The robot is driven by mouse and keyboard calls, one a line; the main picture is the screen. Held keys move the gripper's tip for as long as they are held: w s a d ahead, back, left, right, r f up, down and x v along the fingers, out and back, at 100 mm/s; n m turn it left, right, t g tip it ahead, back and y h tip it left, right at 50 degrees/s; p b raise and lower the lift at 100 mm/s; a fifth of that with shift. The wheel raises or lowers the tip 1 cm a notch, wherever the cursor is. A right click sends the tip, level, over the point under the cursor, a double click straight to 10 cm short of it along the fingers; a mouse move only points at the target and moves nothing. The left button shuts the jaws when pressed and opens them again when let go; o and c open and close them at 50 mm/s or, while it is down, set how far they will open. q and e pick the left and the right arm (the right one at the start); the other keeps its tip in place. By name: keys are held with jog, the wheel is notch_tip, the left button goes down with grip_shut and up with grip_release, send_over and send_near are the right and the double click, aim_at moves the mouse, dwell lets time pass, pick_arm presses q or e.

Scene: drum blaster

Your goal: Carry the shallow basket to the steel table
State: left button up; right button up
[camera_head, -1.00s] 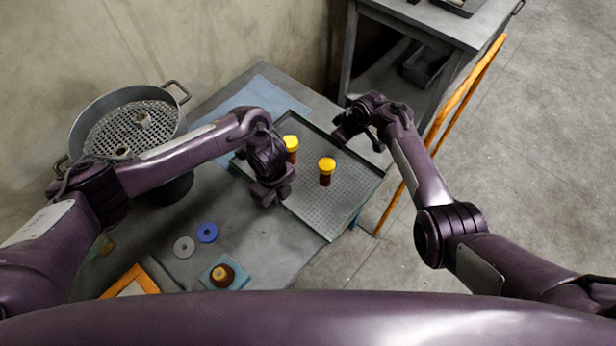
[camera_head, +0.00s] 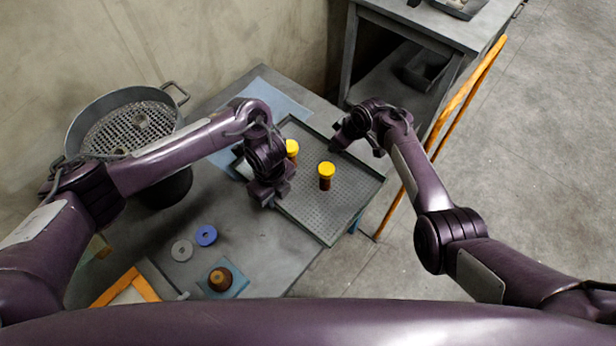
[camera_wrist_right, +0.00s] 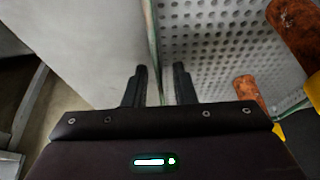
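The shallow basket (camera_head: 322,222) is a grey perforated tray with low walls, lying on the workbench. Two brown bottles with yellow caps stand in it, one (camera_head: 326,177) near the middle and one (camera_head: 292,149) partly behind my left wrist. My left gripper (camera_head: 269,197) is at the basket's left side; its fingers are too dark to read. My right gripper (camera_head: 340,143) is at the opposite, far side. In the right wrist view its fingers (camera_wrist_right: 161,88) are apart, with the basket's wall (camera_wrist_right: 153,40) running between them. The steel table (camera_head: 425,24) stands at the upper right.
A large pot with a perforated insert (camera_head: 128,128) stands at the bench's left. A blue disc (camera_head: 206,236), a grey disc (camera_head: 181,250) and a brown part on a blue pad (camera_head: 221,279) lie nearer me. An orange rail (camera_head: 468,85) runs beside the steel table.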

pick_arm(q)
notch_tip(320, 180, up, 9)
jog(key=shift+f, duration=0.2)
pick_arm(e)
jog(key=v, duration=1.2)
jog(key=shift+s+f, duration=0.1)
